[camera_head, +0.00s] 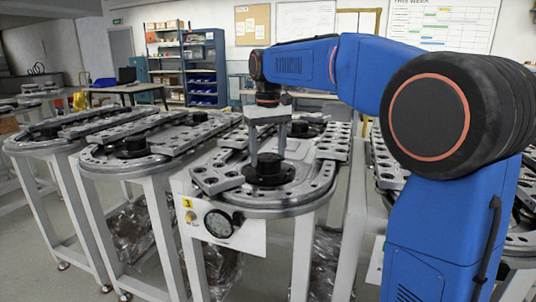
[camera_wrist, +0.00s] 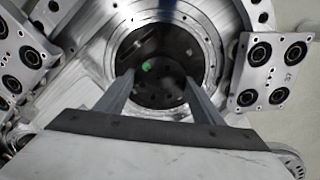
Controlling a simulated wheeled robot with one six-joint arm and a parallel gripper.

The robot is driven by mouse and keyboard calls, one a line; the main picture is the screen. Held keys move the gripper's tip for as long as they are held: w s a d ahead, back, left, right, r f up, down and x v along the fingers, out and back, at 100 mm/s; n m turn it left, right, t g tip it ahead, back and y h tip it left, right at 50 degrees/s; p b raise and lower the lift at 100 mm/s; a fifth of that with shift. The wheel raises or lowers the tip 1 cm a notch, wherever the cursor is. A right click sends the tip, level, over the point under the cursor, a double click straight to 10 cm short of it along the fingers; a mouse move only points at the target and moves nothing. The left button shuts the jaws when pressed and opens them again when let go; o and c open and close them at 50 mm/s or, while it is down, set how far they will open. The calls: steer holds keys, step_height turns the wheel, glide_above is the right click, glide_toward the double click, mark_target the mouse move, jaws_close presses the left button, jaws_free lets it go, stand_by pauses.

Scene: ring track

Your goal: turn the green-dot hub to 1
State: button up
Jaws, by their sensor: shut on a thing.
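The green-dot hub (camera_head: 268,172) is a dark round hub at the near end of a grey oval track, under my gripper in the head view. In the wrist view the hub (camera_wrist: 158,85) shows its green dot up and left of its middle. My gripper (camera_head: 268,152) points straight down over the hub. Its two fingers (camera_wrist: 158,88) stand at the hub's left and right sides and are shut on it. A panel (camera_head: 225,226) below the track carries a yellow label with 3 and a round dial (camera_head: 218,223). The dial's needle is too small to read.
Carriage plates with black rollers (camera_head: 218,178) lie on the track beside the hub; one plate (camera_wrist: 270,75) is close right of the fingers in the wrist view. More oval tracks (camera_head: 135,145) stand to the left. Blue shelving (camera_head: 203,65) is at the back.

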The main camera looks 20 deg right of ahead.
mark_target(268, 157)
steer(key=o, duration=1)
steer(key=shift+o, duration=0.2)
steer(key=shift+r, duration=0.15)
step_height(268, 157, up, 17)
steer(key=shift+s, duration=0.1)
